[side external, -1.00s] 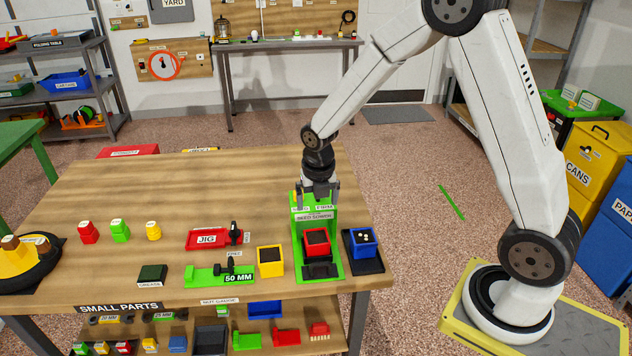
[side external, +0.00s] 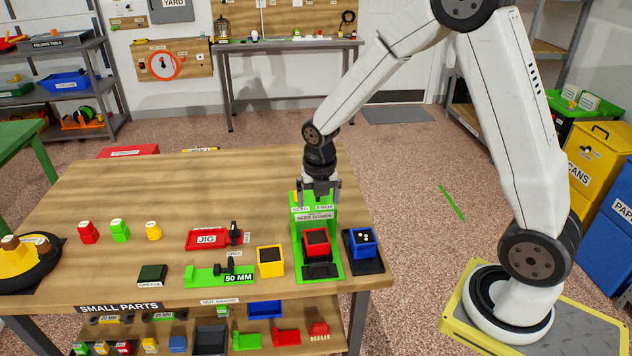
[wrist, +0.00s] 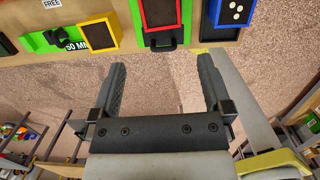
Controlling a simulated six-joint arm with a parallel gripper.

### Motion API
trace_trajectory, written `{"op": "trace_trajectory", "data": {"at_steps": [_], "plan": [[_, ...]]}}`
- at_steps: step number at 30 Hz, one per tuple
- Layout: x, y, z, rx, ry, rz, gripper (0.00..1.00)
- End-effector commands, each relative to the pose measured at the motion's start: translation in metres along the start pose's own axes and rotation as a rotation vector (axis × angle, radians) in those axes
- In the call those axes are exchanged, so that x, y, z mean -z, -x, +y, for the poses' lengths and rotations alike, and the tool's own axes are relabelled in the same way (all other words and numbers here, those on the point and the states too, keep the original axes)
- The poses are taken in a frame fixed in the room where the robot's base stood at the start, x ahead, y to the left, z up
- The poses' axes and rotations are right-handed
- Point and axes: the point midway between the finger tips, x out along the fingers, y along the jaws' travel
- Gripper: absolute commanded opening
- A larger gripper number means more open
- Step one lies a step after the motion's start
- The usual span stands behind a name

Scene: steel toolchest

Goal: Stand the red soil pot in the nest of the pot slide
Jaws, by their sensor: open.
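The red soil pot (side external: 316,237), square with dark soil inside, stands upright on the green seed sower's base, at the black pot slide (side external: 320,271). Its bottom is hard to see, so I cannot tell how fully it sits in the nest. In the wrist view the red pot (wrist: 161,12) is at the top edge, with the slide's black handle (wrist: 161,43) below it. My gripper (side external: 319,193) is open and empty, above the sower's upright back panel and apart from the pot. Its two spread fingers (wrist: 161,66) have only floor between them in the wrist view.
The green seed sower (side external: 333,222) has a tall labelled back panel. A yellow soil pot (side external: 270,262) stands to its left and a blue pot with white dots (side external: 362,243) on a black base to its right. A red jig (side external: 207,239) and green 50 mm gauge (side external: 205,275) lie further left.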

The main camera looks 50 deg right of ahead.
Motion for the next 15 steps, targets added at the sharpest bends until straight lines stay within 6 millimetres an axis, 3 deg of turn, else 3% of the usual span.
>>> {"op": "trace_trajectory", "data": {"at_steps": [15], "plan": [[0.038,0.02,-0.009,-0.052,-0.704,0.003,1.0]]}}
